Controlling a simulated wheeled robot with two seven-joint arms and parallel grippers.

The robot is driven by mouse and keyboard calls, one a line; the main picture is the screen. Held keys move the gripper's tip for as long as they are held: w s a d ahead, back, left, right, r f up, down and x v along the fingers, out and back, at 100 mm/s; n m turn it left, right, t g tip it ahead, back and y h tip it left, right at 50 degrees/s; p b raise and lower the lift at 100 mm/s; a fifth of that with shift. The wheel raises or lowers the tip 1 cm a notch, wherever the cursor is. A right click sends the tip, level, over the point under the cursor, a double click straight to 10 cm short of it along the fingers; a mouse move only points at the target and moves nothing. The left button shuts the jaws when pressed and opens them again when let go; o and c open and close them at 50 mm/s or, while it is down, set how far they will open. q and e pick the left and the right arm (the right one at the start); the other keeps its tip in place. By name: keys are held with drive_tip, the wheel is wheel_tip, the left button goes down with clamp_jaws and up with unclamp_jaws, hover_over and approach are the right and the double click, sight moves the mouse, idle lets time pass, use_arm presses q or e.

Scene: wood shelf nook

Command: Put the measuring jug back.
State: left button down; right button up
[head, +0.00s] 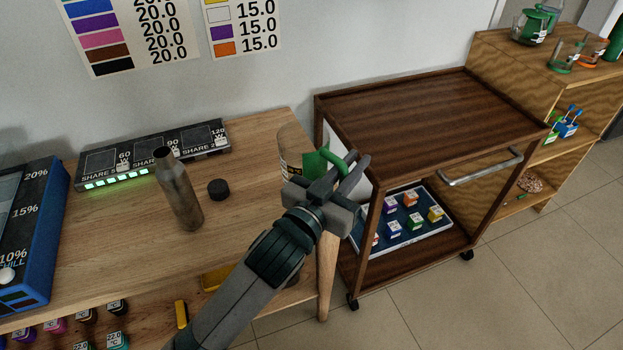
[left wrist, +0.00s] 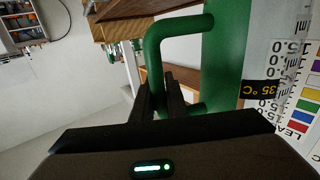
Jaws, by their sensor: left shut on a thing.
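The measuring jug (head: 290,148) is clear with a green band and a green handle. In the head view it is at the right end of the wooden table, partly hidden by my left gripper (head: 345,172). I cannot tell whether its base touches the tabletop. In the left wrist view the green handle (left wrist: 152,65) runs between the fingers of my left gripper (left wrist: 160,95), which is shut on it. The jug's green band and a 35 °C label (left wrist: 262,91) show to the right of the handle. My right gripper is not in view.
A metal bottle (head: 180,190) and black cap (head: 218,189) stand on the table (head: 120,230) near a lit share panel (head: 155,155). A dark cart (head: 430,110) has a clear top and a tray of colored blocks below. A wooden shelf (head: 520,60) at right holds glassware on top.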

sight(318, 166)
use_arm(q)
drive_tip(key=w+a+f, duration=0.1)
drive_tip(key=w+a, duration=0.1)
drive_tip(key=w+a+f, duration=0.1)
drive_tip(key=a+f, duration=0.1)
drive_tip(key=w+a+f, duration=0.2)
drive_tip(key=shift+w+a, duration=0.2)
drive_tip(key=shift+w, duration=0.1)
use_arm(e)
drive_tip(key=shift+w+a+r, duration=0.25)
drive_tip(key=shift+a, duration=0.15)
use_arm(q)
wheel_tip(318, 166, down, 4)
drive_tip(key=shift+r+p, duration=0.25)
drive_tip(key=shift+p, duration=0.1)
drive_tip(key=shift+f, duration=0.25)
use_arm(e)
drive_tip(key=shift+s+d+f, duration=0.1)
